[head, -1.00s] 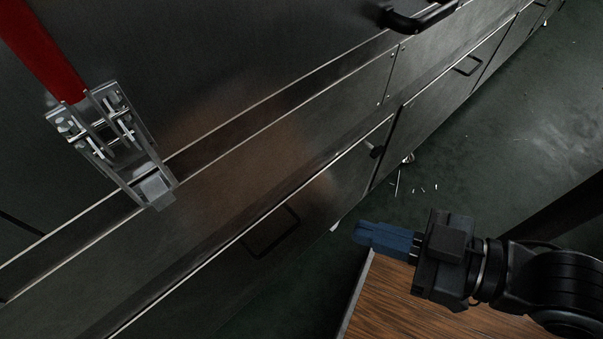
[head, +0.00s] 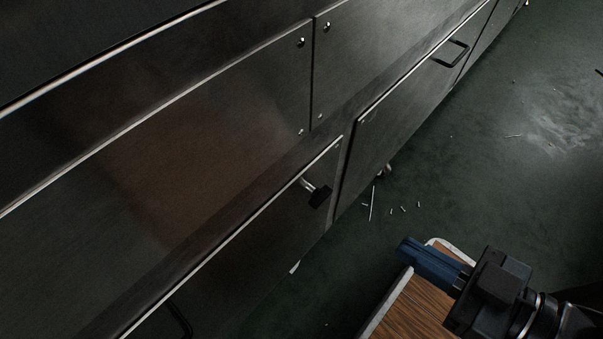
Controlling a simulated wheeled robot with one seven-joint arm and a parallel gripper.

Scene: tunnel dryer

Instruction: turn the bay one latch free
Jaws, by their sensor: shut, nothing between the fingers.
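A small black latch handle (head: 317,194) on a short bright shaft sticks out near the upper right corner of a lower dark metal panel (head: 265,255). No label shows which bay it belongs to. My gripper (head: 408,249), with blue fingers, is at the lower right. Its fingers are shut and empty and point up-left. It is apart from the latch handle, to its lower right in the picture, over a wood-topped surface.
A neighbouring lower panel (head: 395,125) carries a black pull handle (head: 452,54). Another dark handle (head: 181,320) shows at the bottom edge. The wood-topped surface (head: 408,312) has a pale rim. Thin scraps lie on the dark green floor (head: 500,170), which is otherwise largely open.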

